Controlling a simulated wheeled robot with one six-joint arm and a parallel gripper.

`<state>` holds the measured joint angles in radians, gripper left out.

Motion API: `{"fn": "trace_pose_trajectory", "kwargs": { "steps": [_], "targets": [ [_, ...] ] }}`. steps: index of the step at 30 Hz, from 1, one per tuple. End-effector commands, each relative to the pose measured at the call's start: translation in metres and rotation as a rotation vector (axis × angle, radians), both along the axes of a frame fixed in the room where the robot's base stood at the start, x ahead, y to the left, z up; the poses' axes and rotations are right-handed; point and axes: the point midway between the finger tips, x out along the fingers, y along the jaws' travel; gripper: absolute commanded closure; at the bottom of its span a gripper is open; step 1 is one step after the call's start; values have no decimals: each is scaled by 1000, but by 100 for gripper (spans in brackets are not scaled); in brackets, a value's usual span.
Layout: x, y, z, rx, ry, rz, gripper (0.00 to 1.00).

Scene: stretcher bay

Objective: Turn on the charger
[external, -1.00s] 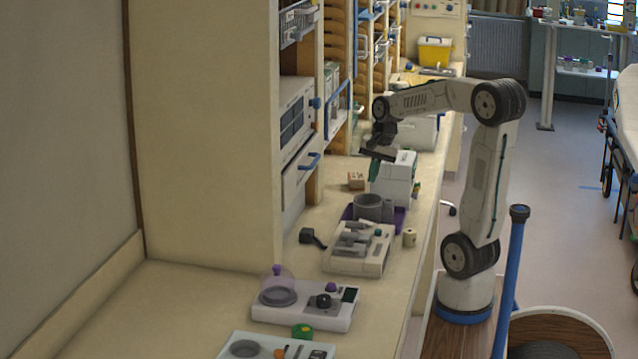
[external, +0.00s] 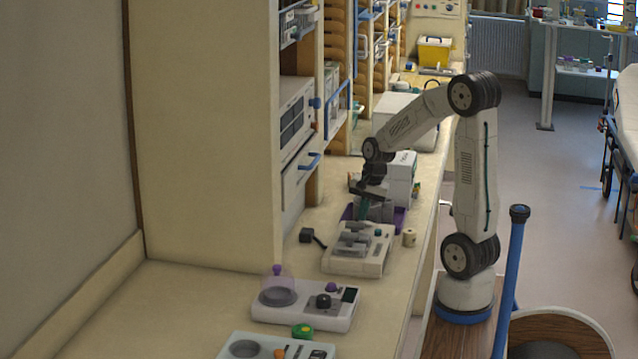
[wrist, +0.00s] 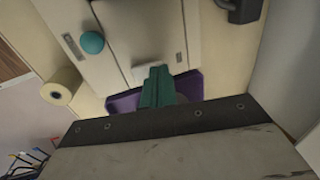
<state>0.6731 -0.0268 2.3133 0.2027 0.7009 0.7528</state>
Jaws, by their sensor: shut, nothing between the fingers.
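The unit on the counter that looks like the charger (external: 350,262) is pale, with grey blocks on top, just in front of the purple tray (external: 402,217). In the wrist view its pale body (wrist: 125,28) shows a round teal knob (wrist: 92,42) and a small white block (wrist: 145,74). My gripper (external: 376,210) points down over the tray beside the unit's far end. Its teal fingers (wrist: 157,88) are shut and empty, close to the white block. I cannot tell whether they touch it. The dark wrist hides part of the tray.
A black plug-like block (external: 308,236) lies left of the unit, and a cream roll (external: 409,237) stands at its right. A white box (external: 400,178) stands behind my gripper. A pale device with a clear dome (external: 305,302) sits nearer. The counter at front left is clear.

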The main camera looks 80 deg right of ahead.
Motion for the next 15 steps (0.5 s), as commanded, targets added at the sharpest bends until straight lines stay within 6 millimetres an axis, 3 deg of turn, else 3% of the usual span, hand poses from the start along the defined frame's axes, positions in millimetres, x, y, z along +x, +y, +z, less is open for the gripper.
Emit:
{"fn": "trace_pose_trajectory", "kwargs": {
  "steps": [15],
  "targets": [
    [3,1,-7,4,80,2,100]
  ]
}}
